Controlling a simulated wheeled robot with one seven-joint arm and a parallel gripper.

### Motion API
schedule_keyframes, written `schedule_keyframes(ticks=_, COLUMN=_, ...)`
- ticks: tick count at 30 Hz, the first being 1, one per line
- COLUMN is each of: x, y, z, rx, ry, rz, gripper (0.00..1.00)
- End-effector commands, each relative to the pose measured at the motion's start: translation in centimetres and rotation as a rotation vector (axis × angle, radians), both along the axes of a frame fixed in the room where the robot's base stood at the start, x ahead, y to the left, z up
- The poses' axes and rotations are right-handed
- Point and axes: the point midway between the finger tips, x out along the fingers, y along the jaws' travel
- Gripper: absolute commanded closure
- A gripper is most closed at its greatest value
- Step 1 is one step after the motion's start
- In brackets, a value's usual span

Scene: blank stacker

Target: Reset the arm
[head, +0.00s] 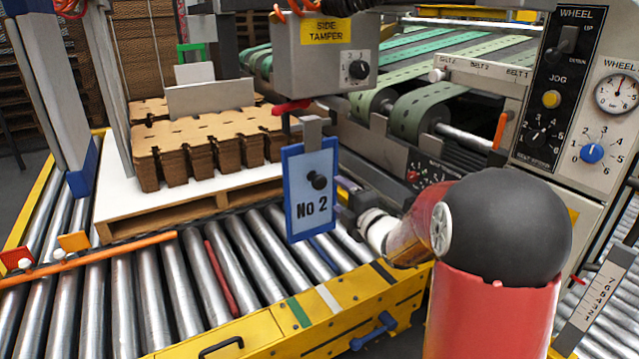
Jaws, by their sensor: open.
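My arm reaches in from the lower right, with its dark rounded joint and red link close to the camera. My gripper (345,195) is small and dark at the end of the arm, by the right edge of the blue-framed No 2 plate (312,215). The plate hangs upright from a grey bracket and has a black knob (317,181) on its face. My gripper is open. Its fingertips are hard to make out, and I cannot tell whether they touch the plate. I see nothing held in it.
A grey side tamper box (325,52) is above the plate. Stacked brown cardboard blanks (205,145) stand on a pallet (130,222) behind it. A yellow-edged roller conveyor (150,300) lies below. A control panel (575,110) with dials rises at the right, near my arm.

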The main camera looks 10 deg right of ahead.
Motion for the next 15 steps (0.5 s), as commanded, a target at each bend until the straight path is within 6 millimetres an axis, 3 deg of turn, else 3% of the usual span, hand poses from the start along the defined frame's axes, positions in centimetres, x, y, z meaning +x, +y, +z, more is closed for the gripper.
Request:
schedule_keyframes(ticks=5, x=-2.0, y=-0.2, z=2.0, rx=0.103, ry=0.130, rz=-0.129, gripper=0.37)
schedule_keyframes(ticks=8, x=-4.7, y=-0.6, z=3.2, rx=0.241, ry=0.260, rz=-0.269, gripper=0.37)
schedule_keyframes(ticks=11, x=-8.6, y=-1.0, z=3.7, rx=0.414, ry=0.389, rz=-0.421, gripper=0.37)
schedule_keyframes(ticks=15, x=-15.3, y=-0.5, z=3.4, rx=0.685, ry=0.568, rz=-0.623, gripper=0.37)
